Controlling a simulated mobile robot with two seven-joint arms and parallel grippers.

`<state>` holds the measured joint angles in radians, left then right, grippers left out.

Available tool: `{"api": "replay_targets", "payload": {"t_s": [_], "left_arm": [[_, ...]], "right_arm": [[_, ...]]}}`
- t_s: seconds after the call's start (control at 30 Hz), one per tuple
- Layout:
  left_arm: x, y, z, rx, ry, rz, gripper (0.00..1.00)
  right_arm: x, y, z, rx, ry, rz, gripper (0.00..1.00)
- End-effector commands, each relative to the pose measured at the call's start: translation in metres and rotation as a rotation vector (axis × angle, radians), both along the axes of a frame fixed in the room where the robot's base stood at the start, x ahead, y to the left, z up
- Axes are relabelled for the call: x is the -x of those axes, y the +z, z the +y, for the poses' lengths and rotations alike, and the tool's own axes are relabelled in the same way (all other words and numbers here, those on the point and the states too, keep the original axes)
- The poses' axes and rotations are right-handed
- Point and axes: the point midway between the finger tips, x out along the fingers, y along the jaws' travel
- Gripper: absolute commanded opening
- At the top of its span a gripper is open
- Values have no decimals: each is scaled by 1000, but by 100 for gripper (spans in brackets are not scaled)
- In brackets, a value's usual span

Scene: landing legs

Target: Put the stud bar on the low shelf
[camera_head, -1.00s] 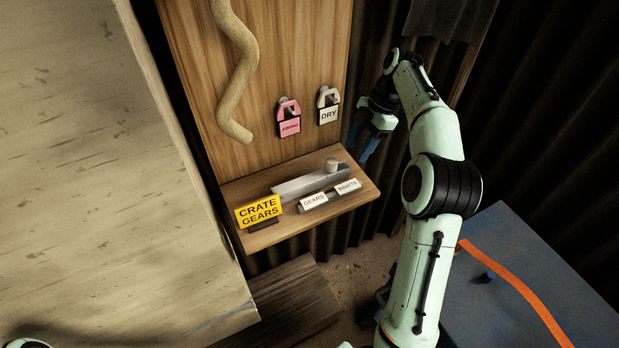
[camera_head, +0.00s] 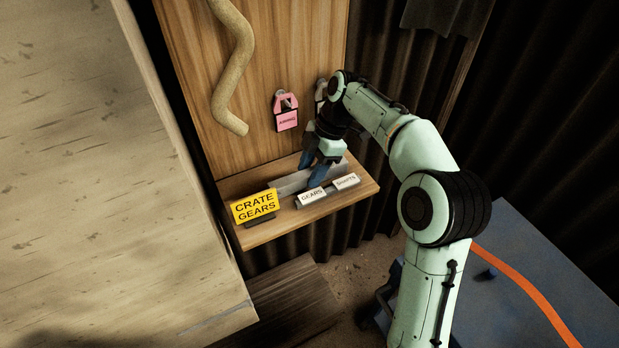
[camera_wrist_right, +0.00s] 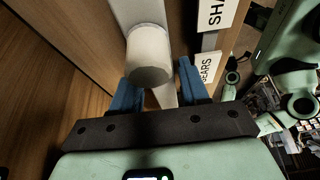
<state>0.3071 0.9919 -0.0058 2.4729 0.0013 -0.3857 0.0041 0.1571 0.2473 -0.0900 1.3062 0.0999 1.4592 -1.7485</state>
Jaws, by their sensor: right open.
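The stud bar (camera_head: 297,181) is a grey bar lying along a small wooden shelf (camera_head: 285,230). Its pale round stud (camera_wrist_right: 148,52) shows in the right wrist view, with the bar (camera_wrist_right: 140,12) running beyond it. My right gripper (camera_head: 323,165) is over the bar at the shelf, hiding the stud in the head view. Its blue fingers are open (camera_wrist_right: 158,88), one on each side of the bar close to the stud; I cannot tell whether they touch it. A lower dark wooden board (camera_head: 285,300) lies below the shelf. My left gripper is not in view.
Labels GEARS (camera_head: 311,196) and SHAFTS (camera_head: 346,181) and a yellow CRATE GEARS sign (camera_head: 256,206) stand along the shelf front. A pink tag (camera_head: 287,112) and a bent tan tube (camera_head: 232,70) are on the back panel. A blue surface (camera_head: 530,290) is at right.

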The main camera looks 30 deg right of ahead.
Motion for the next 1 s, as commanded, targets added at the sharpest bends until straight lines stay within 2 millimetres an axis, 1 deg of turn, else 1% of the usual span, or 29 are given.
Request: {"api": "replay_targets", "payload": {"t_s": [0.03, 0.1, 0.33, 0.37, 0.4, 0.5, 0.83, 0.97, 1.0], "left_arm": [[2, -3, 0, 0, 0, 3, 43], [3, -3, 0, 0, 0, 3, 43], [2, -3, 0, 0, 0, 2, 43], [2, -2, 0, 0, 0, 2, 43], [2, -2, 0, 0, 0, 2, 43], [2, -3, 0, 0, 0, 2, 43], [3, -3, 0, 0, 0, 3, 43], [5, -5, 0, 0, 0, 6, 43], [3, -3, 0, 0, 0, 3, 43]], "right_arm": [[1, -7, 2, 0, 1, 3, 45], [0, -10, 4, 0, 1, 0, 45], [-1, -10, 5, 0, 0, -2, 45], [-1, -10, 5, 0, 1, -1, 41], [-1, -10, 5, 0, 0, -2, 28], [-1, -10, 4, 0, 0, -2, 0], [0, -8, 4, 0, -1, -4, 0], [4, 0, 4, 1, 0, -5, 0], [3, 5, 5, 1, 0, -5, 0]]}}
